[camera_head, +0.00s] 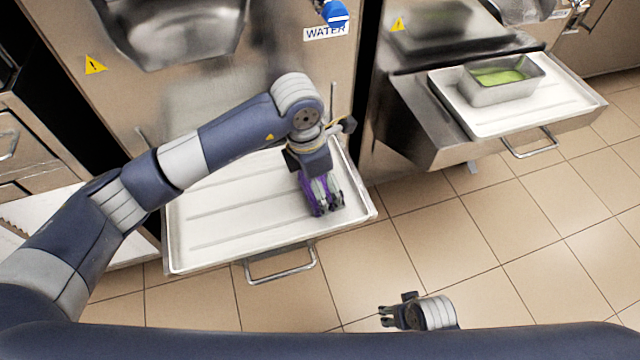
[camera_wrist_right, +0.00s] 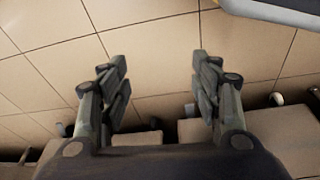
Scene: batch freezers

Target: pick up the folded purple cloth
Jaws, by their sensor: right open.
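The purple cloth (camera_head: 306,189) is near the right end of the white tray (camera_head: 235,225), mostly covered by my left gripper. My left gripper (camera_head: 326,205) points down at the cloth, with purple showing beside and between its fingers. I cannot tell whether its fingers are closed on the cloth. My right gripper (camera_head: 388,314) is open and empty over the tiled floor, in front of and to the right of the tray. It also shows in the right wrist view (camera_wrist_right: 158,75), its fingers wide apart with only floor between them.
The tray has a metal front handle (camera_head: 280,270) and sits against a steel machine (camera_head: 290,70). Another white tray (camera_head: 480,118) at the right holds a metal pan (camera_head: 502,92) with green contents. The tiled floor (camera_head: 500,260) at the right is clear.

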